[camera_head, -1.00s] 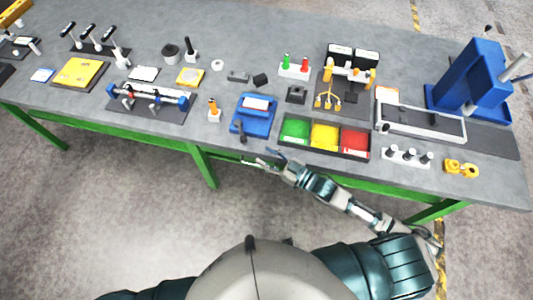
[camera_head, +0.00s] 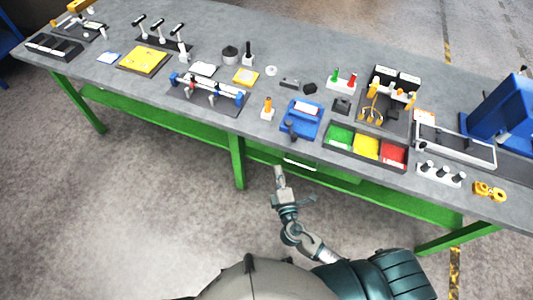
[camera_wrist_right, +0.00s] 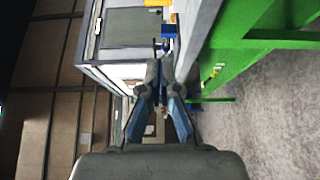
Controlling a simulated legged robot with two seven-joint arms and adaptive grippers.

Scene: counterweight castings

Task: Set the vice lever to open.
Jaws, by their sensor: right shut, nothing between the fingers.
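A blue vice-like fixture (camera_head: 302,118) with a pale plate on top sits near the front edge of the grey bench. A short dark lever (camera_head: 290,131) stands at its front left; its exact setting is too small to tell. My right gripper (camera_head: 279,170) is in front of the bench edge, apart from the fixture and below it in the picture, pointing toward the bench. Its fingers (camera_wrist_right: 160,72) are shut and empty in the right wrist view. My left gripper is not in view.
The grey bench (camera_head: 200,130) has a green frame. A tray of green, yellow and red bins (camera_head: 367,148) stands right of the fixture. An orange-topped peg (camera_head: 268,108) stands to its left. Open floor (camera_head: 170,220) lies in front.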

